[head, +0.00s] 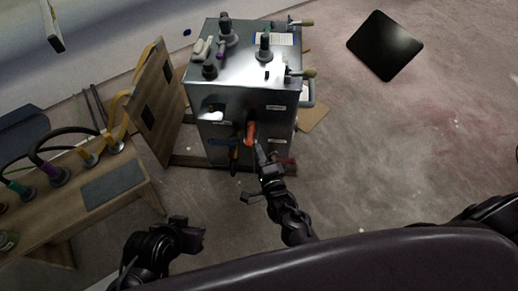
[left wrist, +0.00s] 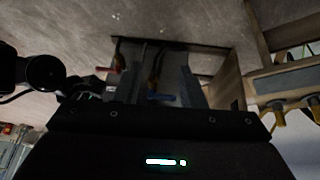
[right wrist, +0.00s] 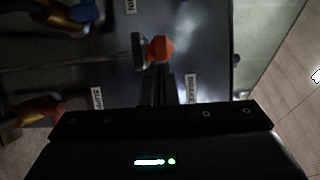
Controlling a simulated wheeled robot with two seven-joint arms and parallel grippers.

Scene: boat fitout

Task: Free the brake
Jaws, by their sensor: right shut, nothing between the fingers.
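A lever with an orange-red knob (head: 250,130) sticks out of the front of the metal cabinet (head: 275,113). In the right wrist view the knob (right wrist: 160,48) sits on a grey block, close to a label (right wrist: 190,89) that seems to read BRAKE. My right gripper (head: 260,150) is shut and empty, its fingertips just below the knob in the head view; its fingers (right wrist: 155,88) point at the knob in the right wrist view. I cannot tell whether they touch.
Blue (left wrist: 160,97) and red (left wrist: 117,64) handles sit low on the cabinet front. Valves and levers (head: 264,45) stand on its top. A wooden panel (head: 155,105) leans at its left, beside a wooden bench (head: 120,205).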

